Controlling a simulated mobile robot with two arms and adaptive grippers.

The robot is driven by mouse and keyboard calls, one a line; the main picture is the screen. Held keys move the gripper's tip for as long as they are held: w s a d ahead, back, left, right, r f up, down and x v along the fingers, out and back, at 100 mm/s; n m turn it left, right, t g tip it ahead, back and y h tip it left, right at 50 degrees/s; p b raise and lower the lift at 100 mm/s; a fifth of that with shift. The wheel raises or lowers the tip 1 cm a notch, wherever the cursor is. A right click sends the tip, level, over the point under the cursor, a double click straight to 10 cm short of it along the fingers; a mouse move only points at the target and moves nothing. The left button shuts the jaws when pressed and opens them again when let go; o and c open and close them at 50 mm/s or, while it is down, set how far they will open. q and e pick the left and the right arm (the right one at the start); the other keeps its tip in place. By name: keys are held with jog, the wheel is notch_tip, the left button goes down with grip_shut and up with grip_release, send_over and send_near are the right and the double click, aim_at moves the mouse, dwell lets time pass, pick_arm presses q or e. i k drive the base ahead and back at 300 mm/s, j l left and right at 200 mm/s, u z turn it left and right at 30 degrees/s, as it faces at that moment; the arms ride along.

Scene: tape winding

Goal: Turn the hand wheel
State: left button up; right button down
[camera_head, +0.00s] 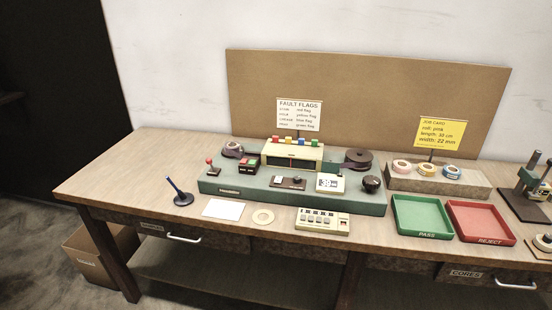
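A green-based winding machine (250,191) stands in the middle of the workbench. A dark round knob-like wheel (372,184) sits at the front right end of its base and looks like the hand wheel. The view is too small to show a crank or its exact angle. A dark reel (358,157) sits behind it, and another dark reel (233,149) is at the machine's left end. A small counter reading about 30 (330,182) is left of the wheel. Neither of my grippers is in view, and nothing touches the wheel.
A green PASS tray (422,232) and a red REJECT tray (480,238) are right of the machine. Tape rolls lie on a block (471,189) behind them. A button box (322,221) is in front. A dark blue spindle stand (180,194) is at left.

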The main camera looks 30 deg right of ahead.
aim_at(371, 183)
jog(key=z, duration=1.1)
